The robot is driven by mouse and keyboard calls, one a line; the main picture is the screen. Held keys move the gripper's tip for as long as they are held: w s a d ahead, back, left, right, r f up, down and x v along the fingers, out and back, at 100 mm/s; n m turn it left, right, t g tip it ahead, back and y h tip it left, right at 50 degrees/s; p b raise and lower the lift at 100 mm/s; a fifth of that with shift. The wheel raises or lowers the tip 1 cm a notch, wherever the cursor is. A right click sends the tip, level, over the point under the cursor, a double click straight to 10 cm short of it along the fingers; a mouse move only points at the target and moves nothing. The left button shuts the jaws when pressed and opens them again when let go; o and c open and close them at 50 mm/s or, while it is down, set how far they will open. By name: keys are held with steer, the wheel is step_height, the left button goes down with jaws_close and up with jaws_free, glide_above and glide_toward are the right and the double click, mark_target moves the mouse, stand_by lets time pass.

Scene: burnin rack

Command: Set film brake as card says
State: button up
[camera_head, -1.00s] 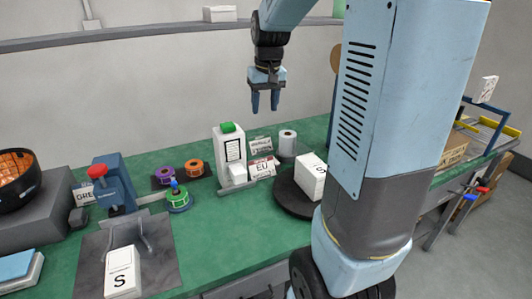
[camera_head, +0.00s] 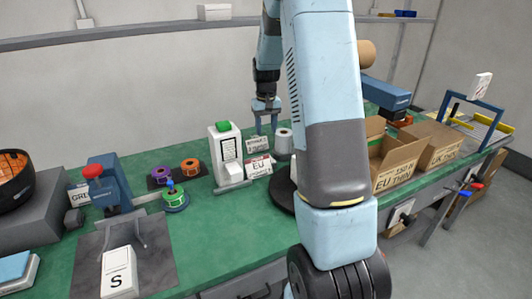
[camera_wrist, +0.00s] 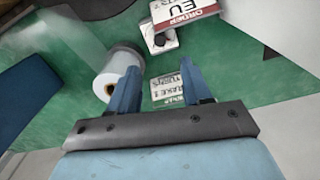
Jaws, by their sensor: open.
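My gripper (camera_head: 266,131) is open and empty, pointing down above the back of the bench beside the white film roll (camera_head: 284,141). In the wrist view my gripper (camera_wrist: 160,85) has the film roll (camera_wrist: 115,75) beside its left finger. A small printed card (camera_head: 257,144) stands at the back near the roll. In the wrist view this card (camera_wrist: 167,89) shows between the fingers, upside down; its word looks like "BRAKE", and the rest is hard to read. A white order card marked EU (camera_head: 259,166) stands in front of it. I cannot make out the film brake for certain.
A white dispenser with a green top (camera_head: 224,150) stands left of the cards. A dark turntable (camera_head: 281,196) is partly hidden by my arm. Open cardboard boxes (camera_head: 398,160) stand right.

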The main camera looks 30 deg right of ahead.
step_height(320, 180, down, 11)
steer(key=shift+r, duration=0.1)
stand_by(0.3)
jaws_close()
stand_by(0.5)
